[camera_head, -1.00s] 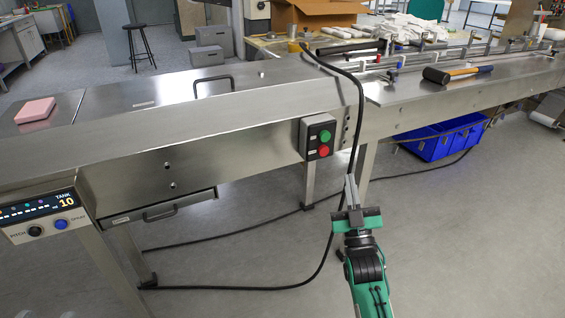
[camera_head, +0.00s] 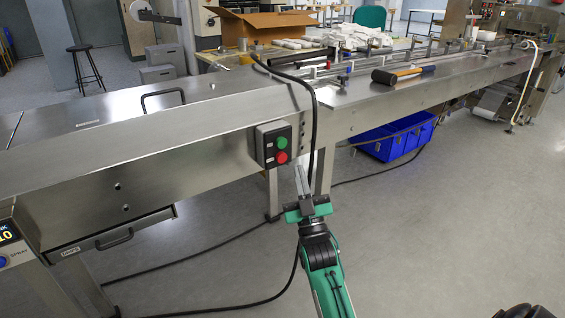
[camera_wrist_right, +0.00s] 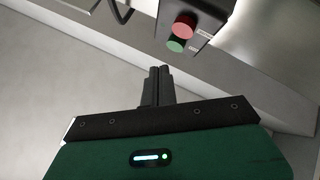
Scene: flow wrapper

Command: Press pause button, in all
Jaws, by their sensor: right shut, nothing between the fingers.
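A button box (camera_head: 273,144) with a green button (camera_head: 282,142) above a red button (camera_head: 281,157) is mounted on the front of the steel machine. No label reading pause is legible. In the right wrist view the red button (camera_wrist_right: 184,26) and green button (camera_wrist_right: 176,45) show ahead of the fingers, slightly to the right. My right gripper (camera_head: 301,172) is shut and empty, with its tips just below and right of the box, apart from it. In the wrist view its fingers (camera_wrist_right: 159,72) are together. My left gripper is not in view.
A black cable (camera_head: 314,110) hangs over the machine's front edge close to my right gripper. A drawer with a handle (camera_head: 114,239) is at the lower left. Blue bins (camera_head: 395,142) stand below.

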